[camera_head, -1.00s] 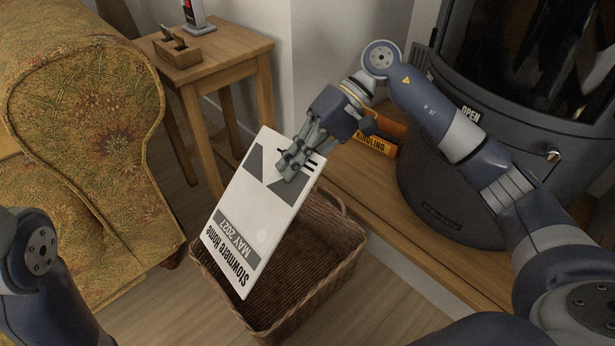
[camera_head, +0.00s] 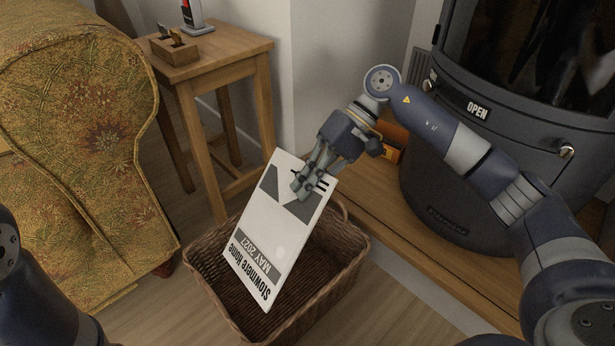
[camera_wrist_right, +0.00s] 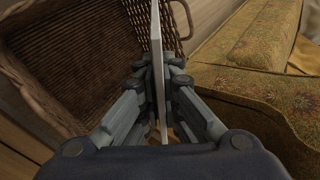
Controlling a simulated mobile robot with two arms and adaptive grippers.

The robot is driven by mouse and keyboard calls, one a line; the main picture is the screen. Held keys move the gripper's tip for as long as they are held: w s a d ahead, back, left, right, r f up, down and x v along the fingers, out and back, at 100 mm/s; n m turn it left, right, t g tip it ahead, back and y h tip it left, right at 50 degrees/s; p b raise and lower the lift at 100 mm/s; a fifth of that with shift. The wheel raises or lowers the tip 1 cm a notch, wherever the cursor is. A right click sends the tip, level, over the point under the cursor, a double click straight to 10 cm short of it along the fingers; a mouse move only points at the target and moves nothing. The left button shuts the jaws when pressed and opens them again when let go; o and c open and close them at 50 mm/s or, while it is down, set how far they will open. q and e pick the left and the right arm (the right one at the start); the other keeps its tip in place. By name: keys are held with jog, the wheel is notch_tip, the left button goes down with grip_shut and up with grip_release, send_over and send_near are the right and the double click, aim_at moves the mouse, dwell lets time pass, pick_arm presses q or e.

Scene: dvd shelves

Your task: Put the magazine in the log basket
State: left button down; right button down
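In the right wrist view the magazine (camera_wrist_right: 157,50) shows edge-on between the two fingers (camera_wrist_right: 158,85), with the basket's woven wall (camera_wrist_right: 100,25) beyond and to the left. Whether the magazine touches the basket floor cannot be told. Of my left arm only a link shows at the left edge; its gripper is out of view.
A floral armchair (camera_head: 75,130) stands left of the basket. A wooden side table (camera_head: 215,65) with a small wooden box (camera_head: 175,48) stands behind. A dark stove (camera_head: 470,190) sits on a wooden platform (camera_head: 440,260) at right, with an orange box (camera_head: 388,150) beside it.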

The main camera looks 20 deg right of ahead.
notch_tip(320, 180, down, 7)
jog(key=b, duration=0.2)
dwell(0.4)
jog(key=shift+f, duration=0.15)
jog(key=c, duration=1.7)
grip_release()
jog(key=v, duration=1.2)
jog(key=shift+a, duration=0.1)
